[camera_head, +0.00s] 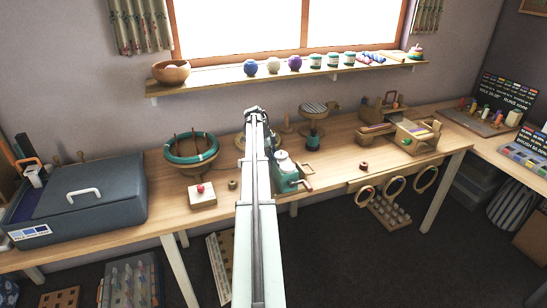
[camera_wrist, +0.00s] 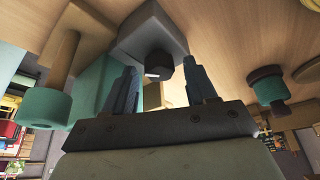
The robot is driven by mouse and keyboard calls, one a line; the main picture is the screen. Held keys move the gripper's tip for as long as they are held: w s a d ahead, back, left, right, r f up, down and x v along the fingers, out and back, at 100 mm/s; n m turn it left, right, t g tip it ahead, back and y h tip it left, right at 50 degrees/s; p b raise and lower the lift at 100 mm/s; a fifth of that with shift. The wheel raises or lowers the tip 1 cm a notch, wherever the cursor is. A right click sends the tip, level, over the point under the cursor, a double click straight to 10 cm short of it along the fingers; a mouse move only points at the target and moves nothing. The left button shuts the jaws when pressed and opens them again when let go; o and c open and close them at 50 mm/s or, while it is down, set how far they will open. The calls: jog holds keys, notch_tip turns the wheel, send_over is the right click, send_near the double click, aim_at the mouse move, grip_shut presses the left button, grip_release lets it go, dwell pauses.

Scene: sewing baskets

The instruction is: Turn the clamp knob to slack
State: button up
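In the wrist view, a dark faceted knob (camera_wrist: 158,66) sticks out of a grey block (camera_wrist: 150,32). I take it to be the clamp knob. My gripper (camera_wrist: 163,76) is open, with one finger on each side of the knob. I see no clear contact, and cannot tell how deep the knob sits between the fingertips. In the head view, a green device (camera_head: 284,174) with a pale round top stands on the table just right of my arm. My arm hides part of it, and the gripper and knob cannot be made out there.
In the wrist view, a green-ended wooden handle (camera_wrist: 47,107) is left of the fingers and a dark and green spool (camera_wrist: 269,88) is right. In the head view, a wooden bowl with a teal ring (camera_head: 190,150) and a white block with a red button (camera_head: 202,196) stand left of my arm.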

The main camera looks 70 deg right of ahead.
jog(key=c, duration=0.9)
jog(key=n+h, duration=0.1)
jog(key=n, duration=0.1)
jog(key=shift+s+a+n, duration=0.1)
jog(key=shift+a+n, duration=0.05)
jog(key=shift+n, duration=0.15)
jog(key=shift+n+t+h, duration=0.4)
jog(key=shift+n, duration=0.7)
jog(key=o, duration=1)
jog(key=v, duration=1.3)
jog(key=shift+r, duration=0.4)
